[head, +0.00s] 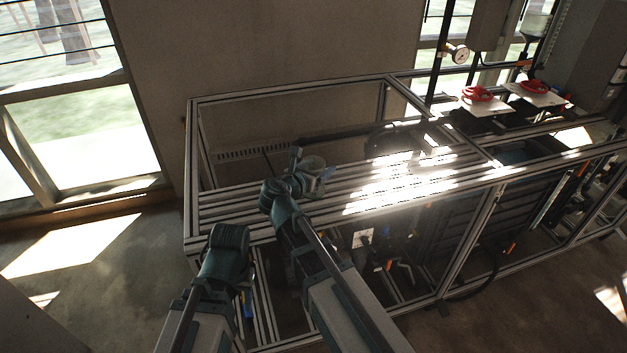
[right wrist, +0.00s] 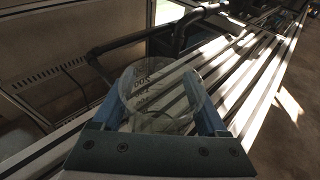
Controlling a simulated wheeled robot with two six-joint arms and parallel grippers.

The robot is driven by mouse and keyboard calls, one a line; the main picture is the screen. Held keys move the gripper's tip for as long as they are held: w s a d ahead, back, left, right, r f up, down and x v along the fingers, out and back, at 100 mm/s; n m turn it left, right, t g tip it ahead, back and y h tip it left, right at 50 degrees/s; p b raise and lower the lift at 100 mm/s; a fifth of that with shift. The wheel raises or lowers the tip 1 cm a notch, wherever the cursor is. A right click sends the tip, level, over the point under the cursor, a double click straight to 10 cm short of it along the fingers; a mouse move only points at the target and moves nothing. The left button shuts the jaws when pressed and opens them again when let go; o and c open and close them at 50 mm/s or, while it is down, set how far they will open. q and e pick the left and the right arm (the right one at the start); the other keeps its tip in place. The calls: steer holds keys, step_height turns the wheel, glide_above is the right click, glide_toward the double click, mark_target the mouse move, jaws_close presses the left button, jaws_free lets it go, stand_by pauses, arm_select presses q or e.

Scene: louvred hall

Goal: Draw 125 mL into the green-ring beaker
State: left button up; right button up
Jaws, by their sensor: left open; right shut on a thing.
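A clear glass beaker (head: 313,163) is above the slatted rack top in the head view. My right gripper (head: 312,176) is shut on it. In the right wrist view the beaker (right wrist: 158,100) sits between the two blue fingers, with dark printed graduations, "200" among them. No green ring can be made out, and I cannot tell if it holds liquid. My left gripper (head: 247,304) is low at the frame's front left, open, mostly hidden by its arm. A dark pipe (right wrist: 130,42) with a downward bend lies beyond the beaker.
The aluminium frame (head: 190,165) carries slats (head: 410,185) under strong sun glare. Two red valve handles (head: 478,93) (head: 535,86) and a round gauge (head: 458,54) are at the far right. A glass vessel (head: 536,24) hangs at top right. Floor at left is clear.

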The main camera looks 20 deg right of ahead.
steer(key=c, duration=0.3)
arm_select(q)
steer(key=shift+r, duration=0.15)
arm_select(e)
steer(key=shift+r, duration=0.15)
